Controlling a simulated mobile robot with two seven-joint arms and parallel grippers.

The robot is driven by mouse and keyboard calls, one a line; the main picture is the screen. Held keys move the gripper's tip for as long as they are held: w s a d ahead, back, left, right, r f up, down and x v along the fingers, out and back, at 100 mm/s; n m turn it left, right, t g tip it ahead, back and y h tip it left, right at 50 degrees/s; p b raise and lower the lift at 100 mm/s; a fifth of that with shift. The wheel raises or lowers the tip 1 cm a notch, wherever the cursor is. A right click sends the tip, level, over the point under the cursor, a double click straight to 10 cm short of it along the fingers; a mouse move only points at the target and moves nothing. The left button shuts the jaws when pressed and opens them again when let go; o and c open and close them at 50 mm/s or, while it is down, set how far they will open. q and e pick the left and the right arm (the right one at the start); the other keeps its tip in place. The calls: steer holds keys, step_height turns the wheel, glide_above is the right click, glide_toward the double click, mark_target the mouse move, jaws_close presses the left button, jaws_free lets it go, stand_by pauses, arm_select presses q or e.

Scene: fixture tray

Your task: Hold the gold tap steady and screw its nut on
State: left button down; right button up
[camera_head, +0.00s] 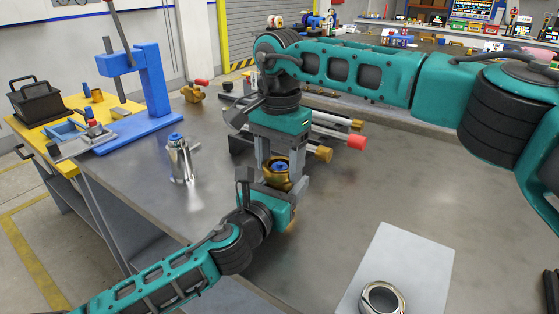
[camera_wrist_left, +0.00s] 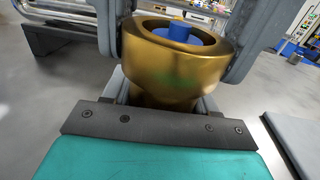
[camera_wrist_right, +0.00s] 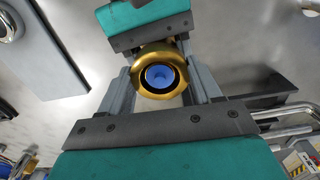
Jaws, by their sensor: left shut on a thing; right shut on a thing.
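The gold tap (camera_head: 274,183) stands upright above the table, with a blue core in its open top. My left gripper (camera_head: 270,191) is shut on its lower body, which fills the lower part of the left wrist view (camera_wrist_left: 165,95). A wide gold ring, apparently the nut (camera_wrist_right: 141,88), sits around the blue core at the top. My right gripper (camera_head: 281,172) points down from above, with its fingers shut on either side of this ring. The ring's threads and its exact seating on the tap are hidden.
A pale plate (camera_head: 405,262) with a silver hex ring (camera_head: 383,298) lies at the front right. A silver tap (camera_head: 179,160) stands at left, near a blue press (camera_head: 150,80). Rods with red and gold ends (camera_head: 340,137) lie behind my grippers. The table's right middle is clear.

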steer(key=m, duration=1.3)
steer(key=shift+m, duration=0.3)
steer(key=m, duration=0.3)
steer(key=shift+m, duration=0.4)
steer(key=m, duration=0.3)
steer(key=shift+m, duration=0.3)
steer(key=m, duration=0.6)
steer(key=shift+m, duration=0.3)
steer(key=o, duration=1.2)
steer(key=shift+o, duration=0.2)
steer(key=shift+r, duration=0.1)
step_height(320, 180, up, 12)
